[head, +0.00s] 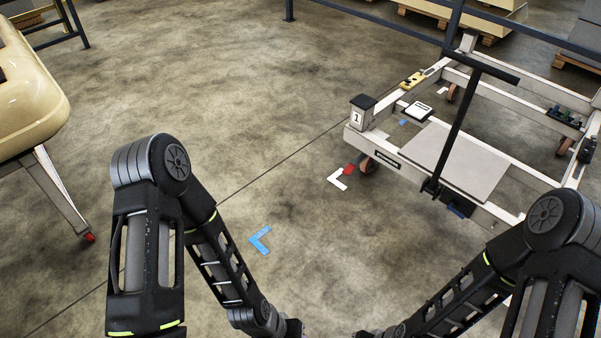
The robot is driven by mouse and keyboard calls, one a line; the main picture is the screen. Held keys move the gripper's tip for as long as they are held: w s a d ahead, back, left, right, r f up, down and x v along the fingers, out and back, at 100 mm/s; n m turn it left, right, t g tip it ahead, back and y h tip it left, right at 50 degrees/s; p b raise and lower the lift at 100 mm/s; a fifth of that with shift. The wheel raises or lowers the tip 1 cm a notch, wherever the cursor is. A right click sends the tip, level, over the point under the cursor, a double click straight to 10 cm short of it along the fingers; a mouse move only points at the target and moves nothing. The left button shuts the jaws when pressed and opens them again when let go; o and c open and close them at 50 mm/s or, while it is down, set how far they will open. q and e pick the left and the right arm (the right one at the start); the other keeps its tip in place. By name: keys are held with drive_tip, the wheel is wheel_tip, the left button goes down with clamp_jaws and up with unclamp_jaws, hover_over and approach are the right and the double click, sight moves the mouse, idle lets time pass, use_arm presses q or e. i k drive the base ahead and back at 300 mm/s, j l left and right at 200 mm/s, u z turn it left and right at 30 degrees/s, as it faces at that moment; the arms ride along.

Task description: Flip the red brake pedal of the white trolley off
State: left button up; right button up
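The white trolley (362,146) stands on the floor at the right, with a black T-shaped handle (460,125) rising at its near side. The red brake pedal (349,170) shows small beside the caster wheel (367,165) at its near left corner, under the post marked 1. I cannot tell at this size whether the pedal is up or down. My left and right arms reach down toward the bottom middle of the head view. Both grippers lie below the bottom edge and are out of sight. Both arms are apart from the trolley.
A white corner mark (338,179) lies by the pedal and a blue corner mark (260,240) lies nearer. A cream car-like body (32,105) on a stand is at the left. A dark rail (370,28) crosses the back. The floor between is open.

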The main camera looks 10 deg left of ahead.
sight(348, 169)
drive_tip(key=i+j, duration=0.35)
drive_tip(key=i+j+z, duration=0.1)
drive_tip(key=i+j, duration=0.25)
drive_tip(key=i+j+z, duration=0.1)
drive_tip(key=i+j, duration=0.55)
drive_tip(key=j, duration=0.2)
drive_tip(key=i+j+z, duration=0.1)
drive_tip(key=i+j, duration=0.55)
drive_tip(key=j, duration=0.25)
drive_tip(key=i+j+z, duration=0.15)
drive_tip(key=i+j, duration=0.15)
drive_tip(key=j, duration=0.15)
drive_tip(key=i+j, duration=0.3)
drive_tip(key=j, duration=0.2)
